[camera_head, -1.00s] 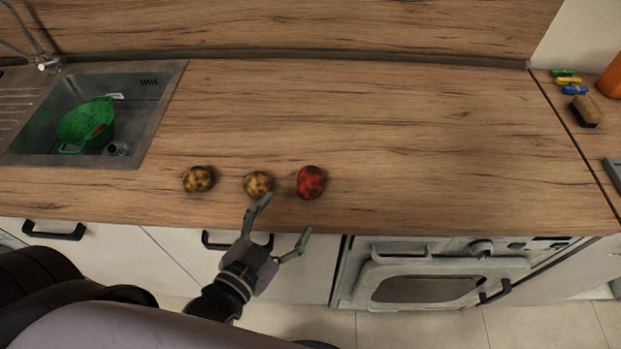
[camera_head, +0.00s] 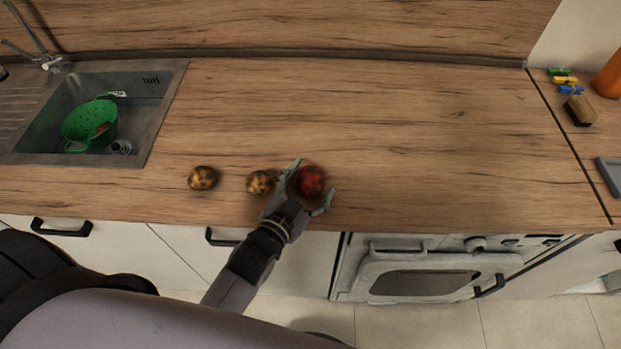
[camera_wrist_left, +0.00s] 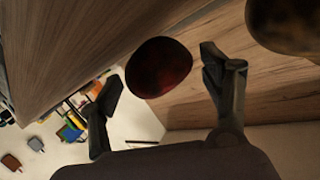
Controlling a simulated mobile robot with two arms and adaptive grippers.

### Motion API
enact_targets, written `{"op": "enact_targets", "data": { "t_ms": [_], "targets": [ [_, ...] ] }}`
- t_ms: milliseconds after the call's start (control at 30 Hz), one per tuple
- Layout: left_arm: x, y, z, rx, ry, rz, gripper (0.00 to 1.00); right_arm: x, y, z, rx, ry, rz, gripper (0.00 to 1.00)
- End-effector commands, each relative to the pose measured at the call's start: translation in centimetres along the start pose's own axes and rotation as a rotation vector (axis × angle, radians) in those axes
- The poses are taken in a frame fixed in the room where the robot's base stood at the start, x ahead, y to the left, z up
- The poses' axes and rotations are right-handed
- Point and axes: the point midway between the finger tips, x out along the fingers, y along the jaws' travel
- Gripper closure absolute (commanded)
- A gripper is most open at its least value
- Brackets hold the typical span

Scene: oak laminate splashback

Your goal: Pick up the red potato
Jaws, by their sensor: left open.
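The red potato (camera_head: 312,180), dark red with black blotches, lies on the wooden worktop (camera_head: 400,130) near its front edge. My left gripper (camera_head: 308,186) is open, with one finger on each side of the red potato in the head view. In the left wrist view the red potato (camera_wrist_left: 159,68) shows between and just beyond the open fingertips (camera_wrist_left: 160,75). I cannot tell whether a finger touches it. A yellow-brown potato (camera_head: 260,182) lies just left of the gripper, close to its left finger. My right gripper is not in view.
Another yellow-brown potato (camera_head: 203,178) lies farther left. A green colander (camera_head: 90,124) stands in the sink (camera_head: 150,120). A sponge or brush (camera_head: 579,110) and small coloured items (camera_head: 565,80) are at the far right. The worktop's middle is clear.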

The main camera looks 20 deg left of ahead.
Motion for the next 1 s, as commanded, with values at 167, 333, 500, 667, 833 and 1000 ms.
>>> {"op": "enact_targets", "data": {
  "t_ms": [167,333,500,667,833,1000],
  "targets": [
    [-0.04,0.02,0.03,0.000,0.000,0.000,0.32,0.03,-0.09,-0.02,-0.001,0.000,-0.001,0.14],
    [-0.05,0.01,0.02,0.000,0.000,0.000,0.43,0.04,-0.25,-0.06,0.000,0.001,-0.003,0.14],
    [-0.06,0.01,0.03,0.000,0.000,0.000,0.55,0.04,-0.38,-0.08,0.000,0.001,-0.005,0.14],
    [-0.07,0.01,0.04,0.000,0.000,0.000,0.65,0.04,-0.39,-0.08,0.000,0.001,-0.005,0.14],
    [-0.07,0.02,0.05,0.000,0.000,0.000,0.77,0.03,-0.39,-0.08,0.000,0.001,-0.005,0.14],
    [-0.06,0.00,-0.02,0.000,0.001,0.000,0.81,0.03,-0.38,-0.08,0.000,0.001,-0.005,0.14]
  ]
}}
